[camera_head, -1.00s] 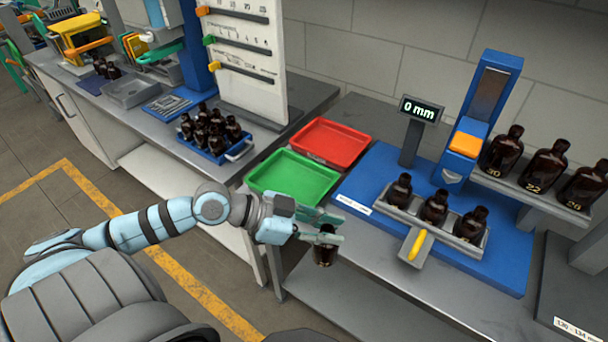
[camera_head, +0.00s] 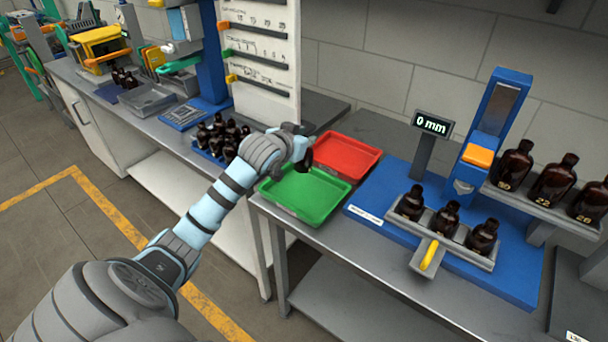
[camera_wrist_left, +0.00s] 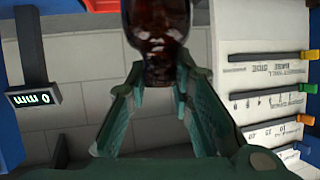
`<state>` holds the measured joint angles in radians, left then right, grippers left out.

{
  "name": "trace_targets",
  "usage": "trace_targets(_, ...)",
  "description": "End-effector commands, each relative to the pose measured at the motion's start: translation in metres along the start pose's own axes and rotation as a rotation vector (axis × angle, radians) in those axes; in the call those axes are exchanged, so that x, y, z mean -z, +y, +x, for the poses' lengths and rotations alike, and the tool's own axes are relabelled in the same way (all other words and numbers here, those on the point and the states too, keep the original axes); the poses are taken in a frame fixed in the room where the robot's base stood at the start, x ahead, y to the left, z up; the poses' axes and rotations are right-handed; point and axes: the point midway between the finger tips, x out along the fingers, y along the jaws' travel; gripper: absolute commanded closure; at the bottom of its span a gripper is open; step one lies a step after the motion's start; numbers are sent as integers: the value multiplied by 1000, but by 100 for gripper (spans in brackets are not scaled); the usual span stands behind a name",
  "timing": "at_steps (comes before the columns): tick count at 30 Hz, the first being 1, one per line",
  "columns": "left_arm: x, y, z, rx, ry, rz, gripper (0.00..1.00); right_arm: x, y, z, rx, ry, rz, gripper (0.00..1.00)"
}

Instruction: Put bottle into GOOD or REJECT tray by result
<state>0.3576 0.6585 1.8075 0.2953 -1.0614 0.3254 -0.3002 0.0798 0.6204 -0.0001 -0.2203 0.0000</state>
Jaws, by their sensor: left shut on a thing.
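My left gripper (camera_wrist_left: 162,77) is shut on a dark amber bottle (camera_wrist_left: 156,28), with a finger on each side of its narrow part in the left wrist view. In the head view the bottle (camera_head: 307,161) shows as a small dark shape beyond my wrist, above the area where the trays meet; my wrist hides the fingers there. The green tray (camera_head: 318,217) and the red tray (camera_head: 368,168) stand side by side on the bench, and both look empty where visible. My right gripper is not in view.
The blue gauge station (camera_head: 365,199) right of the trays bears a holder with three bottles (camera_head: 447,217). Its display (camera_head: 432,123) reads 0 mm. More bottles stand on a shelf (camera_head: 545,201) at right. A blue crate of bottles (camera_head: 205,157) stands left of the trays.

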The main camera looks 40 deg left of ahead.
Motion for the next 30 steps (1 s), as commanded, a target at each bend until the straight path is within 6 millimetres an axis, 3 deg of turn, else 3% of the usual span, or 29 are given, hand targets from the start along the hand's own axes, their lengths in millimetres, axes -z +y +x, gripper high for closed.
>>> trace_targets(1,-19,2,8,-1,-5,0,100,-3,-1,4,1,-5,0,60)
trace_targets(3,-36,3,16,-1,-3,0,100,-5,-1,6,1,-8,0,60)
trace_targets(12,-82,8,39,-2,0,1,100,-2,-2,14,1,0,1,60)
trace_targets(19,-88,8,42,-1,2,3,100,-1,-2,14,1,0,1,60)
trace_targets(20,-88,8,42,-1,1,3,78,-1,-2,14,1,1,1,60)
trace_targets(23,-88,8,42,-1,1,3,62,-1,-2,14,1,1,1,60)
trace_targets(30,-88,8,41,-2,2,2,59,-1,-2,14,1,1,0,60)
